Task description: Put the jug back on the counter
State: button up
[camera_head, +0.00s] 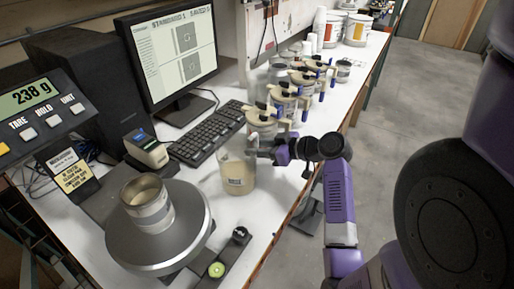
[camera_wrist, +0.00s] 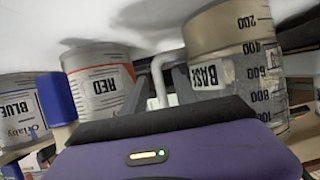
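The clear measuring jug (camera_head: 238,172) holds a beige content and is upright in the head view, over the white counter just right of the scale. I cannot tell whether its bottom touches the counter. In the wrist view the jug (camera_wrist: 232,50) is at the upper right, with a BASE label and volume marks. My gripper (camera_head: 262,150) is at the jug's right side, by its handle. In the wrist view the pale handle stands between the fingers of my gripper (camera_wrist: 163,88), which appear shut on it. The finger contact is partly hidden. The white counter (camera_head: 262,205) has bare surface around the jug.
A metal can (camera_head: 147,204) stands on the round scale (camera_head: 160,245), whose display (camera_head: 38,98) reads 238 g. Several lidded colorant jugs (camera_head: 285,98) line the counter behind my gripper. A keyboard (camera_head: 208,133) and monitor (camera_head: 170,50) stand behind. The front edge is on the right.

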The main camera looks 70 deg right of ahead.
jog(key=shift+r, duration=0.2)
jog(key=b+v, duration=0.1)
jog(key=v, duration=1.1)
jog(key=shift+f, duration=0.1)
